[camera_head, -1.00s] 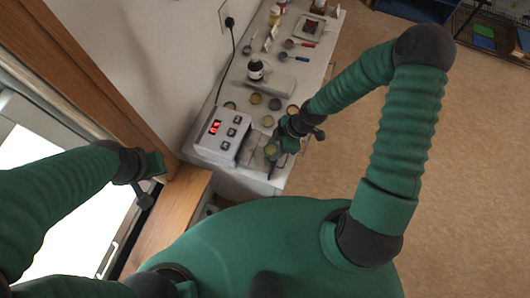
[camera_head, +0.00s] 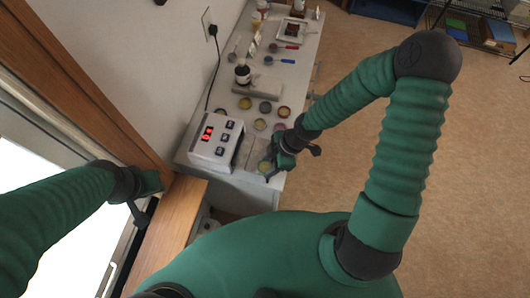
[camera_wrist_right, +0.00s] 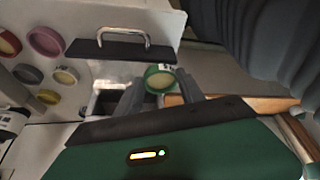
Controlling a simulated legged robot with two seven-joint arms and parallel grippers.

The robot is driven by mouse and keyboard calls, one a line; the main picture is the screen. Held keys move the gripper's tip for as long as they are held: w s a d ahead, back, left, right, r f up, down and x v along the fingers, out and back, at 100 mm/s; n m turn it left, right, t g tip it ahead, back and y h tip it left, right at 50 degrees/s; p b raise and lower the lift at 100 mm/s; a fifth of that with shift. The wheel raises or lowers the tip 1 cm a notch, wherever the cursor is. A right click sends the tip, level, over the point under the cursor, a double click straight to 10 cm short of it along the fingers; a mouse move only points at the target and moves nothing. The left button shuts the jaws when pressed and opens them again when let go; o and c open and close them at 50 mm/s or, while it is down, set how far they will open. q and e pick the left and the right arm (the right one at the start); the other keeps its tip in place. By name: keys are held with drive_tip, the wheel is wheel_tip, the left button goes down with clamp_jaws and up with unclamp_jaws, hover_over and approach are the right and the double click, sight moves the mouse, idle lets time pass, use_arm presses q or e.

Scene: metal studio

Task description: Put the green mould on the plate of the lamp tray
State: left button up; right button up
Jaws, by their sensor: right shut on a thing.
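The green mould (camera_wrist_right: 160,78), a small round dish with a pale yellowish inside, is between the fingers of my right gripper (camera_wrist_right: 158,90). It also shows in the head view (camera_head: 264,167), at the front right of the lamp. The lamp (camera_head: 216,142) is a white box with red digits. Its tray (camera_wrist_right: 122,52) is pulled out, with a dark front, a metal handle and a shiny plate. The mould appears beside the plate in the wrist view; its height above it is unclear. My left gripper (camera_head: 142,207) is by the window, its fingers unclear.
Several round moulds (camera_head: 265,107) lie on the white table (camera_head: 302,70) behind the lamp. A dark bottle (camera_head: 242,74) and a grey block (camera_head: 256,89) stand farther back. A wooden ledge (camera_head: 172,230) is left of the table; open floor lies right.

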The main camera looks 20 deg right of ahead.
drive_tip(key=p, duration=0.1)
hover_over(261, 156)
drive_tip(key=shift+s+d+f, duration=0.2)
drive_tip(key=shift+s+d, duration=0.05)
drive_tip(key=shift+d, duration=0.2)
drive_tip(key=f, duration=0.2)
drive_tip(key=f+p, duration=0.1)
drive_tip(key=shift+w+d+f, duration=0.1)
drive_tip(key=shift+d+f, duration=0.1)
drive_tip(key=shift+d, duration=0.1)
drive_tip(key=shift+d+f, duration=0.15)
drive_tip(key=shift+f, duration=0.05)
drive_tip(key=o, duration=1)
drive_tip(key=shift+c, duration=0.2)
drive_tip(key=o, duration=0.4)
drive_tip(key=shift+a, duration=0.3)
drive_tip(key=shift+c, duration=0.2)
